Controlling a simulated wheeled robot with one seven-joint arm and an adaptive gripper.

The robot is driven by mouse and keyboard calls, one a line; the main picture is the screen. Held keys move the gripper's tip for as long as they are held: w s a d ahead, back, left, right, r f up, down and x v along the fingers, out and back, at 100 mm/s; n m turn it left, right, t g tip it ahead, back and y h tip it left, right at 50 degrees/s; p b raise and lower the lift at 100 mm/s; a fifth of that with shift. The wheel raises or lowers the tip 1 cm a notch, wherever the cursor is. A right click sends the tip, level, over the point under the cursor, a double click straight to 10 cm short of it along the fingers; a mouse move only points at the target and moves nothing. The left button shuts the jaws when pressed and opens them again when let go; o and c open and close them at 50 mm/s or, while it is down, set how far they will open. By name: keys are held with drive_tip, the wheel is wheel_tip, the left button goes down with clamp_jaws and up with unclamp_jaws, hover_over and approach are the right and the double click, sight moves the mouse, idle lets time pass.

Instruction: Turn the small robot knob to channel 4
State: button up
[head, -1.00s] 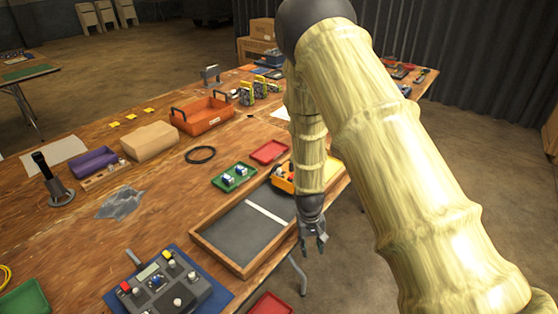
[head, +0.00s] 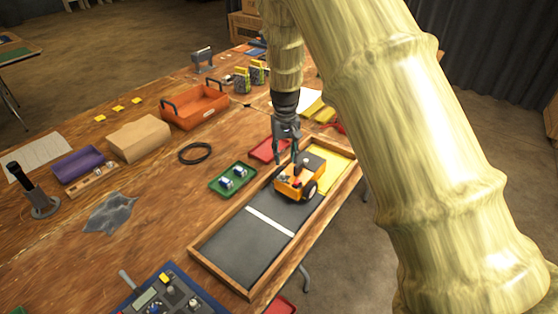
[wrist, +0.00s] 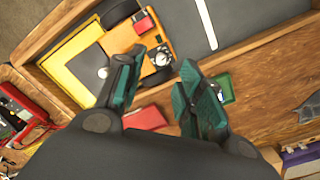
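The small robot (head: 297,187) is an orange wheeled vehicle with dark wheels, standing in the far part of a wood-rimmed tray. My gripper (head: 287,160) points down just behind and above it in the head view, fingers apart and empty. In the wrist view, the small robot (wrist: 122,38) lies beyond the fingertips of my gripper (wrist: 160,66), with a red part on it. A round, silver-centred part (wrist: 161,57) shows between the fingertips; I cannot tell whether it is the knob or a wheel. No channel marking can be read.
The tray (head: 222,274) has a raised wooden rim, a white line and a yellow end zone. A green tray (head: 247,187) with small parts and a red tray (head: 262,153) lie beside it. A control box (head: 172,296) is at the front. The tray's near half is clear.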

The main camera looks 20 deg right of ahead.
sight(283, 173)
drive_tip(key=shift+w+a+p, duration=0.1)
drive_tip(key=shift+w+p, duration=0.1)
drive_tip(key=shift+p, duration=0.3)
drive_tip(key=f, duration=0.2)
drive_tip(key=w+f+p, duration=0.1)
drive_tip(key=f, duration=0.2)
drive_tip(key=shift+f, duration=0.3)
drive_tip(key=shift+s+f+p, duration=0.25)
drive_tip(key=shift+f+p, duration=0.1)
drive_tip(key=shift+f, duration=0.25)
drive_tip(key=shift+w+f, duration=0.15)
drive_tip(key=shift+f, duration=0.8)
drive_tip(key=shift+c, duration=0.4)
clamp_jaws()
